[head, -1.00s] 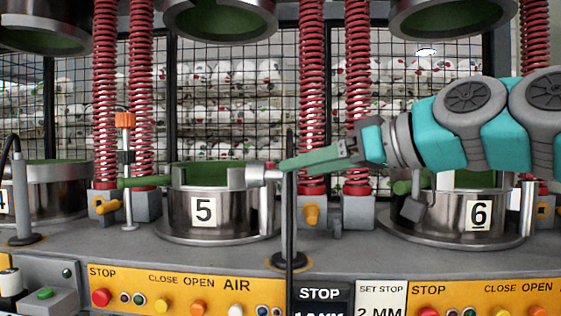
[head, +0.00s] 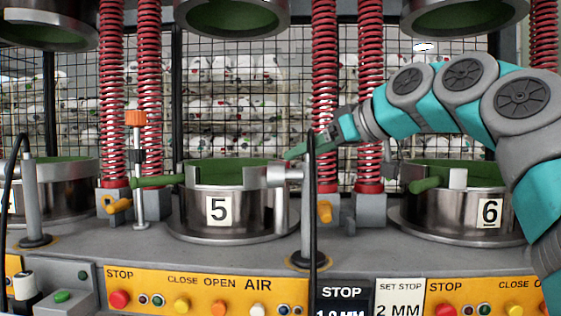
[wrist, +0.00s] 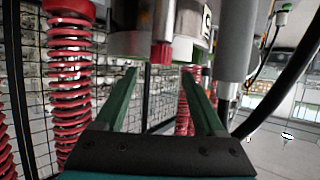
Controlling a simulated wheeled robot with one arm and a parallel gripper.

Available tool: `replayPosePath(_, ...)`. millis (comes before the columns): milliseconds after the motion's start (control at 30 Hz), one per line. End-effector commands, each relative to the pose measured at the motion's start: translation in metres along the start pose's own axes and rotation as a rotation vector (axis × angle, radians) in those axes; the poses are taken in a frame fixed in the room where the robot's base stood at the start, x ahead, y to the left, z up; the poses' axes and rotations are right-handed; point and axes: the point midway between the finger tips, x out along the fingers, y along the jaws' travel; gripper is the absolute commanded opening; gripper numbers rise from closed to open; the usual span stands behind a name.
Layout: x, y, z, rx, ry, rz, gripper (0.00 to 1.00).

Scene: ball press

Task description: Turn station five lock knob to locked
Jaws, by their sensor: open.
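Station five (head: 237,216) is a round metal pot with a "5" plate and a green inside. A silver fitting (head: 284,173) sticks out from its right side. I cannot tell for certain which part is the lock knob. My gripper (head: 292,153) is open and empty, its green fingers pointing down-left just above and behind the fitting in the head view. In the wrist view, a red cylindrical piece (wrist: 162,56) lies ahead between the fingers (wrist: 158,80), beside the pot, apart from both fingertips.
A dark cable and silver post (head: 308,200) stand right of the pot; they also show in the wrist view (wrist: 238,55). Red springs (head: 325,100) rise behind. An orange-topped rod (head: 136,118) stands left. Station six (head: 470,214) is right, and button panels (head: 205,291) run along the front.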

Motion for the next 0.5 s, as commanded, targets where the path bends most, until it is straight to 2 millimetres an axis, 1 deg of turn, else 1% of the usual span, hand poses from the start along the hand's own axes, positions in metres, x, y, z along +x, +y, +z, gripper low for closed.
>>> replayPosePath(33,0.008,-0.002,0.000,0.000,-0.003,-0.004,0.71)
replayPosePath(300,0.048,-0.001,-0.001,-0.001,-0.001,-0.003,0.71)
replayPosePath(400,0.057,-0.001,0.000,-0.001,-0.002,-0.003,0.71)
replayPosePath(500,0.060,-0.001,0.001,0.000,-0.002,-0.002,0.71)
